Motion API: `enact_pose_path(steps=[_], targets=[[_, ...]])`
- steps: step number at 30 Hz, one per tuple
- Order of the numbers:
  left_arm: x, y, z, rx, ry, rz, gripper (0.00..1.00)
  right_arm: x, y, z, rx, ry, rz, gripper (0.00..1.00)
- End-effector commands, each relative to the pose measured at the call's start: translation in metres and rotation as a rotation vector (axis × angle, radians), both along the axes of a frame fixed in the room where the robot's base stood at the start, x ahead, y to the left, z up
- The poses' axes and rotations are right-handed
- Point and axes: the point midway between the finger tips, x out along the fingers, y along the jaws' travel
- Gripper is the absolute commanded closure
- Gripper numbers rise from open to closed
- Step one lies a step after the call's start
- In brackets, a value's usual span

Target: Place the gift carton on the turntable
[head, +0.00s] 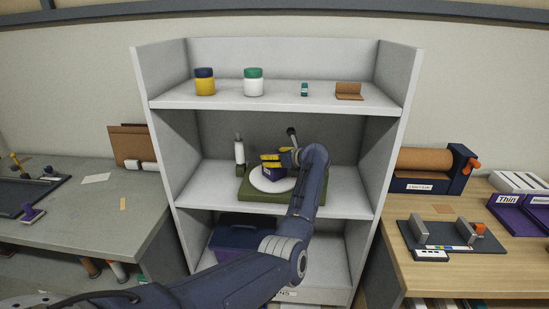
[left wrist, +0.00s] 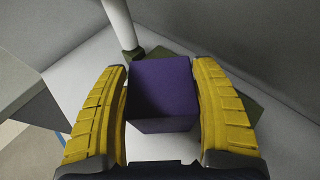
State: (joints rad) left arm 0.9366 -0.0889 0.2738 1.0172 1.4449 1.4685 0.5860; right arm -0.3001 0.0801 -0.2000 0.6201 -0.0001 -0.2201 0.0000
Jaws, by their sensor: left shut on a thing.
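The gift carton, a small dark purple box (head: 272,171), is at the turntable on the middle shelf. The turntable has a white disc (head: 272,186) on a green square base (head: 259,195). My left gripper (head: 271,161) has its yellow fingers on the carton. In the left wrist view the carton (left wrist: 163,85) sits between the two fingers of the left gripper (left wrist: 162,95), one on each side. The carton is over the disc; I cannot tell whether its underside touches it. My right gripper is not in view.
A white cylinder on a green base (head: 239,152) stands just left of the turntable, and its post (left wrist: 120,25) shows close by in the wrist view. The upper shelf (head: 280,100) is overhead with jars (head: 253,83). The shelf right of the turntable (head: 348,205) is clear.

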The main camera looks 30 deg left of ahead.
Motion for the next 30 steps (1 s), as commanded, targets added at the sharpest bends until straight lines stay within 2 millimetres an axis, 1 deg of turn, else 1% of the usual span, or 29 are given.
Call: enact_pose_path(steps=[5, 9, 10, 15, 25, 30], targets=[[0.000, 0.000, 0.002, 0.001, -0.003, 0.000, 0.71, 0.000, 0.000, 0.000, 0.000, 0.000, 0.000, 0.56], [0.000, 0.000, -0.001, 0.001, -0.001, 0.000, 0.71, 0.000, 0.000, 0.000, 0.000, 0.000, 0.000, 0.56], [0.000, 0.000, -0.001, 0.000, -0.001, 0.000, 0.31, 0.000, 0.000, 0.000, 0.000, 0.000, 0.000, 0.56], [0.000, 0.000, -0.001, 0.000, -0.001, 0.000, 0.11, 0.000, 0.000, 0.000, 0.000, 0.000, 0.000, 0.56], [0.000, -0.001, 0.002, 0.000, -0.003, -0.001, 0.11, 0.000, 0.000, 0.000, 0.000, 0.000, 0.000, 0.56], [-0.006, -0.019, 0.009, -0.003, -0.004, -0.001, 0.11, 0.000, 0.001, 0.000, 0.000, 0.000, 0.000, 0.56]])
